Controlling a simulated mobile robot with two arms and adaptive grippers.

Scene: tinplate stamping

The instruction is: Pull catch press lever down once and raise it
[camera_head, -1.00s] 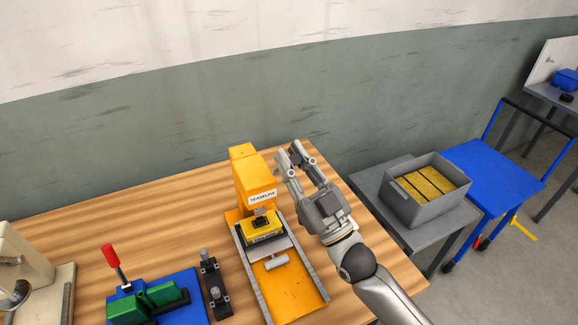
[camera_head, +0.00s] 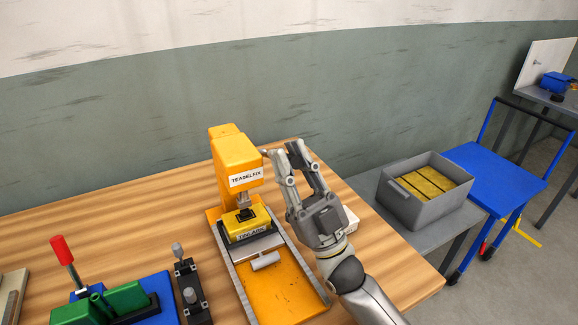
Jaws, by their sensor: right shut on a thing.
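The orange press (camera_head: 236,152) stands on the wooden table, with a white name label on its head. Its ram reaches down to a yellow block (camera_head: 245,222) with a black top, over the orange base plate between two grey rails. My right gripper (camera_head: 282,153) is at the right side of the press head, fingers pointing up and away. It is shut on the press lever, which the fingers almost wholly hide. I cannot tell the lever's angle. My left gripper is not in view.
A green fixture (camera_head: 125,298) with a red-handled lever on a blue plate and a black two-post block (camera_head: 192,292) stand left of the press. A white thing (camera_head: 351,220) is partly behind my right gripper. A grey crate (camera_head: 411,207) of yellow bars stands on a grey side table.

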